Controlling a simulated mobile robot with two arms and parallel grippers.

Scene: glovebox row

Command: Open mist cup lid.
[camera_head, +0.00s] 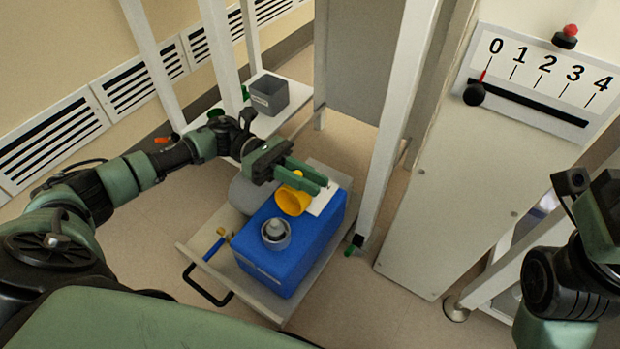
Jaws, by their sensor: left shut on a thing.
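A blue box-shaped unit (276,262) stands on a low grey cart. On its top are a grey round fitting (276,233) and a yellow cup-shaped piece (291,202), which I take for the mist cup lid. The yellow piece is tilted, its wide round end facing the front left. My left gripper (308,178) reaches in over the back of the unit. Its green fingers are shut on the upper part of the yellow piece and hide some of it. My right gripper (604,212) is only partly in view at the right edge; its fingers do not show.
The cart's flat tray (211,268) has a black handle at the front and a blue-handled tool (215,247). A grey bin (269,95) stands on a white shelf behind. White posts rise nearby. A panel with a 0 to 4 scale (541,75) is at the right.

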